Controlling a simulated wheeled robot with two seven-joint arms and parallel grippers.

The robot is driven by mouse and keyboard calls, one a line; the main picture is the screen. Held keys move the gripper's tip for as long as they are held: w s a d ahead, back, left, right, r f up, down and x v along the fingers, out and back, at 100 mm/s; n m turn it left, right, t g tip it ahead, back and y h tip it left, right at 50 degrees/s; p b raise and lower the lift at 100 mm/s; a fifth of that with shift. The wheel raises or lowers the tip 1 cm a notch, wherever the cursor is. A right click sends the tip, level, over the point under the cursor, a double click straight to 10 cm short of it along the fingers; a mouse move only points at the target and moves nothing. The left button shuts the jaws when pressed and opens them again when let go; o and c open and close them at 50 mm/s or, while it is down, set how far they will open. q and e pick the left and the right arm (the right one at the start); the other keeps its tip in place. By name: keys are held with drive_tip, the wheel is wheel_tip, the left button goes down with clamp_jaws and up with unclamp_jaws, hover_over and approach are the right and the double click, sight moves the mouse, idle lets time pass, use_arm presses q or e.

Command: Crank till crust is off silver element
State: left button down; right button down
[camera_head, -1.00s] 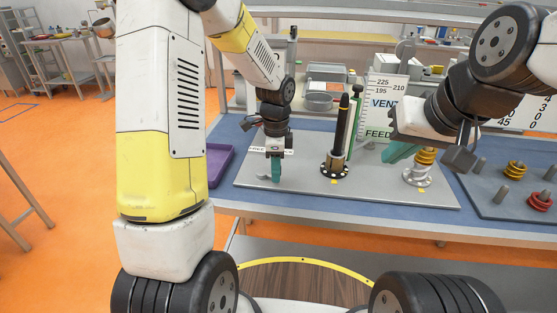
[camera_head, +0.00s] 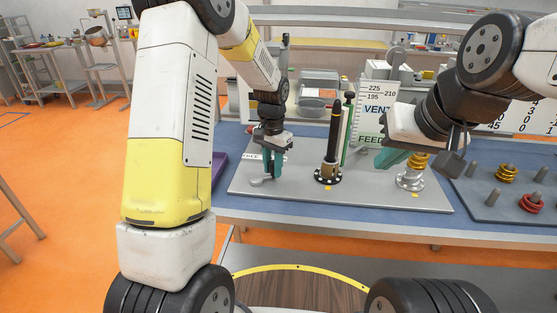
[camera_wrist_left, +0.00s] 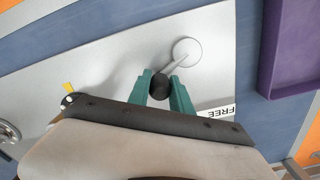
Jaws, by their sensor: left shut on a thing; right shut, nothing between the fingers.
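My left gripper (camera_head: 272,164) is shut on the crank's dark knob (camera_wrist_left: 160,86). The silver crank arm (camera_wrist_left: 176,65) runs from the knob to a round pivot disc (camera_wrist_left: 187,51) on the plate; the crank (camera_head: 262,181) also shows in the head view. A dark upright screw with a brown lower part (camera_head: 331,150) stands on a black flange right of the crank. A silver stand (camera_head: 410,179) with yellow rings (camera_head: 416,161) stands further right. My right gripper (camera_head: 390,158) is shut and empty, left of the rings. I cannot tell which part is crust.
The grey plate (camera_head: 300,198) lies on the blue table. A purple tray (camera_wrist_left: 290,55) is beside it. At right, a grey board (camera_head: 490,200) holds pegs with yellow and red rings. A VENT/FEED sign (camera_head: 375,112) stands behind the screw.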

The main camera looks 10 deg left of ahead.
use_arm(q)
drive_tip(key=n, duration=0.2)
drive_tip(key=w+a+n, duration=0.1)
drive_tip(key=shift+w+n, duration=0.3)
drive_tip(key=shift+n, duration=0.1)
drive_tip(key=n, duration=0.1)
drive_tip(key=w+a+n, duration=0.1)
drive_tip(key=n, duration=0.1)
drive_tip(key=shift+a+n, duration=0.2)
drive_tip(key=shift+n, duration=0.1)
drive_tip(key=n, duration=0.1)
drive_tip(key=a+n, duration=0.1)
drive_tip(key=n, duration=0.1)
drive_tip(key=shift+w+a+n, duration=0.3)
drive_tip(key=shift+a+n, duration=0.4)
drive_tip(key=shift+n, duration=0.45)
drive_tip(key=shift+a+n, duration=0.4)
drive_tip(key=shift+n, duration=0.45)
drive_tip(key=c, duration=1.2)
unclamp_jaws()
drive_tip(key=shift+o, duration=0.2)
wheel_tip(320, 180, up, 8)
